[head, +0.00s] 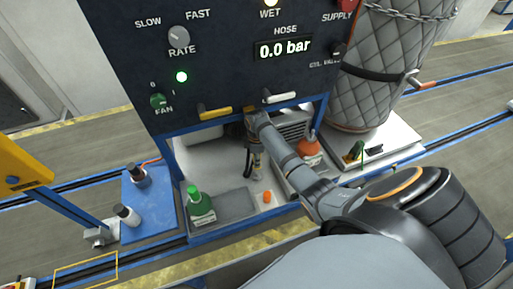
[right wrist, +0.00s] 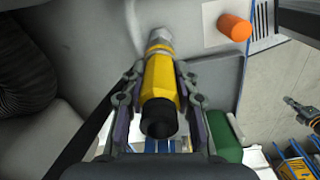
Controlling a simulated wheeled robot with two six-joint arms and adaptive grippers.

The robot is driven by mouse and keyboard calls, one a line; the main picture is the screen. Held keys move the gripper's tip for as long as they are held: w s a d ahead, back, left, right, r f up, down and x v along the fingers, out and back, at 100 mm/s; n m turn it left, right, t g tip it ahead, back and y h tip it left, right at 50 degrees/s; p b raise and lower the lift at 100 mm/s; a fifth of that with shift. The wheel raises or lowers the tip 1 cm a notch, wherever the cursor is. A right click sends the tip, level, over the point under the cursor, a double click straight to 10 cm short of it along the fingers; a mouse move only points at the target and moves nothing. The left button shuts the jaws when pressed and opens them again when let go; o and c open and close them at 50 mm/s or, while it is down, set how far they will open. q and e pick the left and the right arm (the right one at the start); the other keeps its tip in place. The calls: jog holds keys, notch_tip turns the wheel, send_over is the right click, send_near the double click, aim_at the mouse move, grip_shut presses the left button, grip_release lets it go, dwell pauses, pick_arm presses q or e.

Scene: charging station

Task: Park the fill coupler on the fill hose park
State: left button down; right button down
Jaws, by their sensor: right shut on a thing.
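The fill coupler appears to be the yellow body with a black end and a metal tip (right wrist: 160,85) in the right wrist view. My right gripper (right wrist: 158,100) is shut around its yellow part. In the head view my right gripper (head: 253,138) is under the dark panel, inside the blue-framed bay, and hides most of the coupler. A dark hose hangs just below it. I cannot make out the fill hose park for certain in either view. My left gripper is not in view.
The bay's grey shelf (head: 231,178) holds a green bottle (head: 200,208), an orange flask (head: 309,144) and a small orange piece (head: 267,197). A quilted tank (head: 385,65) stands at the right.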

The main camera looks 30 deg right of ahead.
jog(key=shift+p, duration=0.4)
dwell(0.6)
jog(key=shift+p, duration=0.35)
dwell(0.5)
jog(key=shift+p, duration=0.35)
jog(key=shift+f+b, duration=1.8)
jog(key=shift+f, duration=0.85)
jog(key=c, duration=0.9)
grip_release()
jog(key=shift+c, duration=0.2)
